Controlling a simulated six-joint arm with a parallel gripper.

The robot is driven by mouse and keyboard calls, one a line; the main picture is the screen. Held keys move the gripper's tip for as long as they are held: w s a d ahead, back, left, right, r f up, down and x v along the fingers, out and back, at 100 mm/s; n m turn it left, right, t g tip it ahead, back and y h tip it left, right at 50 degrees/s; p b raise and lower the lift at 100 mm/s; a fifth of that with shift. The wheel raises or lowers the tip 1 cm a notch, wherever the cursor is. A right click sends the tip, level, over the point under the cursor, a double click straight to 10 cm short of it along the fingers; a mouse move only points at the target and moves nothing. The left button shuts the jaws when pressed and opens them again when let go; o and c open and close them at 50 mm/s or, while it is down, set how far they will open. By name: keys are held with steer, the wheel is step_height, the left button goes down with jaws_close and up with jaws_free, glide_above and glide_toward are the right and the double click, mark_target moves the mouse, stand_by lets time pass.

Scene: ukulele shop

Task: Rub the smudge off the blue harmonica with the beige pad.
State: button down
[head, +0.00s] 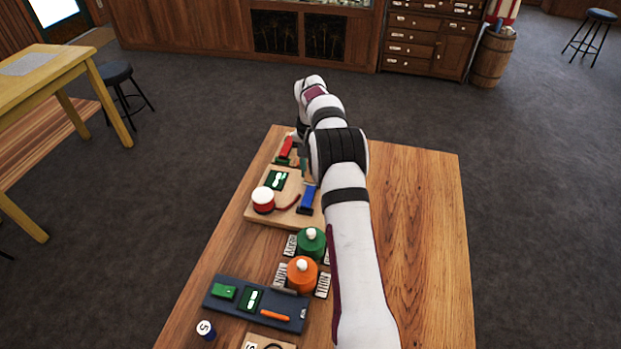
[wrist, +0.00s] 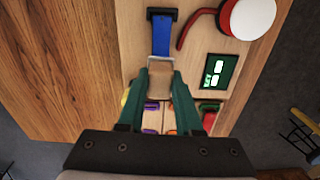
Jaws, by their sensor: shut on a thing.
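The blue harmonica (head: 308,196) lies on a pale wooden board (head: 262,222), with a dark piece at its near end. It also shows in the wrist view (wrist: 162,38), just beyond my fingertips. My gripper (wrist: 160,80), with green fingers, is shut on the beige pad (wrist: 160,84). The pad is at or very near the harmonica's end; I cannot tell if they touch. I cannot make out a smudge on the visible blue face. In the head view my arm hides most of the gripper and the pad.
A red and white round pot (head: 263,200), a red cord (head: 288,203) and a green-lit display (head: 277,180) sit beside the harmonica. The table's right side (head: 425,240) is clear.

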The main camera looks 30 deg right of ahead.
steer(key=shift+r, duration=2.45)
